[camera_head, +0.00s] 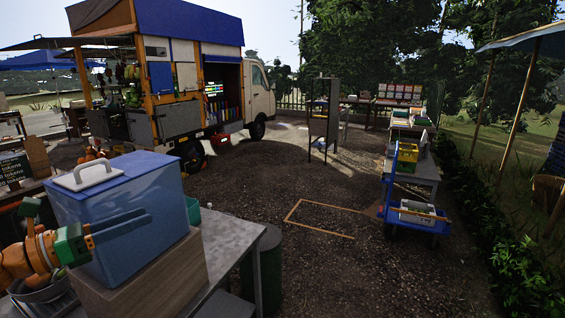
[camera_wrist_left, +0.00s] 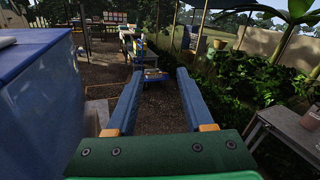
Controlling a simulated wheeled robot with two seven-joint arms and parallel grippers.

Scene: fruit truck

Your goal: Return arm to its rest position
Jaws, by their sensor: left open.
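My left arm, orange with a green gripper body, comes in at the lower left of the head view. My left gripper (camera_head: 146,217) has blue fingers pointing right, in front of the blue cooler box (camera_head: 130,222). In the left wrist view, the gripper (camera_wrist_left: 160,74) is open, with its two fingers apart and nothing between them. The cooler box (camera_wrist_left: 38,100) stands to the left of the fingers there. I cannot tell whether the gripper touches the box. My right gripper is not in view.
The cooler sits on a wooden crate (camera_head: 150,285) on a grey table (camera_head: 228,240). A dark green bin (camera_head: 270,268) stands beside the table. A blue cart (camera_head: 425,224) is at the right, and a food truck (camera_head: 195,75) at the back. The gravel between them is mostly open.

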